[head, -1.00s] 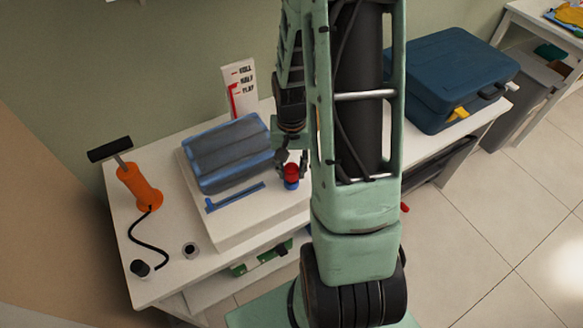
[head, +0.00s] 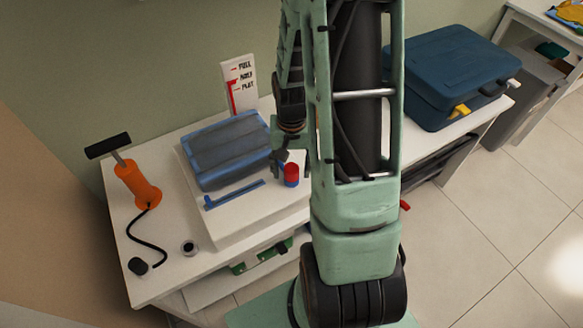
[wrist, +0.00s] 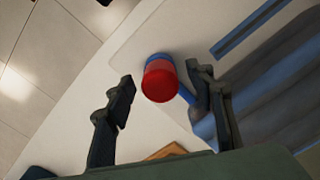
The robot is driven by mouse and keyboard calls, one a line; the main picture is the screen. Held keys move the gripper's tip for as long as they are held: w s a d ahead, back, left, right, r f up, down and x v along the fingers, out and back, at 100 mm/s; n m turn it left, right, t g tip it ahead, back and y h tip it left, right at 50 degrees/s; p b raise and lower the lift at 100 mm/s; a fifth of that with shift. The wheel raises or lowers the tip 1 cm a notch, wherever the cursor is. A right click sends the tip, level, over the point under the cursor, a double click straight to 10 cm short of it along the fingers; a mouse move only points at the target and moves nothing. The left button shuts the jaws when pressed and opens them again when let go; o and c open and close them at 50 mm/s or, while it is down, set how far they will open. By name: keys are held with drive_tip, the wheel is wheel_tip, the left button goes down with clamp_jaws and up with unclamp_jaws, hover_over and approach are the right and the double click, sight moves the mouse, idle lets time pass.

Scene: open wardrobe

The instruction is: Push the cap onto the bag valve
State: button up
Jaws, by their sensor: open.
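The red cap (head: 291,170) sits upright on top of the blue valve (head: 291,183), at the right side of the white board beside the bag. In the wrist view the round red cap (wrist: 160,84) faces me, with the blue valve (wrist: 158,60) showing behind it. The blue-grey bag (head: 228,150) lies on the board. My gripper (wrist: 160,77) is open and empty, one finger each side of the cap in the picture, held back from it. In the head view my gripper (head: 290,158) is just above the cap, partly hidden by my arm.
A blue strip (head: 235,194) lies in front of the bag. An orange hand pump (head: 140,187) with a black hose stands at the left. A fill gauge card (head: 238,86) stands behind the bag. A dark blue case (head: 450,75) stands at the right.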

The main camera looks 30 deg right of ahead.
sight(292, 167)
wheel_tip(292, 167, up, 12)
idle(0.6)
drive_tip(key=shift+d, duration=0.1)
